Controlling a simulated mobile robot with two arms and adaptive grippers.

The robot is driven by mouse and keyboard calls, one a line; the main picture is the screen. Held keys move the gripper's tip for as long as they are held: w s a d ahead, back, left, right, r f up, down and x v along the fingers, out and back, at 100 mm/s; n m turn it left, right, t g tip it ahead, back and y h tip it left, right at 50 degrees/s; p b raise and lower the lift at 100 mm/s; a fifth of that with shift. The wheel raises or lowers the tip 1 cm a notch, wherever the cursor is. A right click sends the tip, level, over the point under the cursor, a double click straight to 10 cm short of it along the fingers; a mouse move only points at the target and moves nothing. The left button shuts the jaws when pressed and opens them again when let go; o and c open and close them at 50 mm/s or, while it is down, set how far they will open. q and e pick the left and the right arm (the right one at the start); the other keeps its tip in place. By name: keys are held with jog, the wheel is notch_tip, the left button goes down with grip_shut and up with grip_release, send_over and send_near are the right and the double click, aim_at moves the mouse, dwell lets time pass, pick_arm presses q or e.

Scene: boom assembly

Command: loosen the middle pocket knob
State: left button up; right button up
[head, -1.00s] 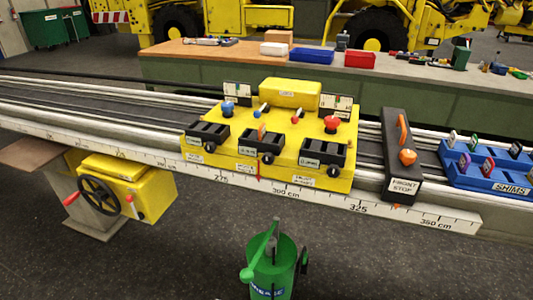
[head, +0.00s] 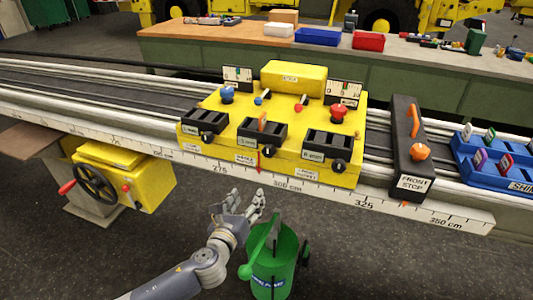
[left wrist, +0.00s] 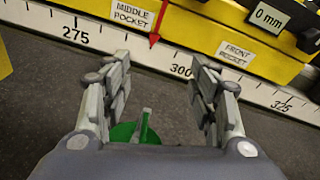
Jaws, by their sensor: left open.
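The yellow carriage (head: 290,165) sits on the rail with three black pockets along its front. The middle pocket (head: 262,134) has an orange piece standing in it. Its round black knob (head: 269,154) is on the pocket's front, at the lower right. The "MIDDLE POCKET" label (left wrist: 131,13) shows at the top of the left wrist view; I cannot make out the knob there. My left gripper (head: 249,200) is open and empty, in front of and below the carriage, apart from it. In the left wrist view its fingers (left wrist: 160,85) are spread. My right gripper is not in view.
A green bin (head: 272,270) stands close to my left gripper's right. The white scale (head: 380,204) runs along the rail's front edge. The black front stop (head: 410,150) is right of the carriage. A yellow handwheel box (head: 130,175) is at left.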

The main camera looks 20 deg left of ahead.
aim_at(267, 153)
pick_arm(q)
notch_tip(267, 153, up, 8)
jog(key=d+r+m+t, duration=0.1)
jog(key=d+m+t, duration=0.1)
jog(key=m, duration=0.1)
jog(key=shift+h, duration=0.4)
jog(key=w, duration=1)
jog(key=shift+w+d+f+p, duration=0.2)
jog(key=shift+w+f+p, duration=0.15)
jog(key=shift+w+f, duration=0.05)
jog(key=shift+c, duration=0.5)
jog(key=c, duration=1)
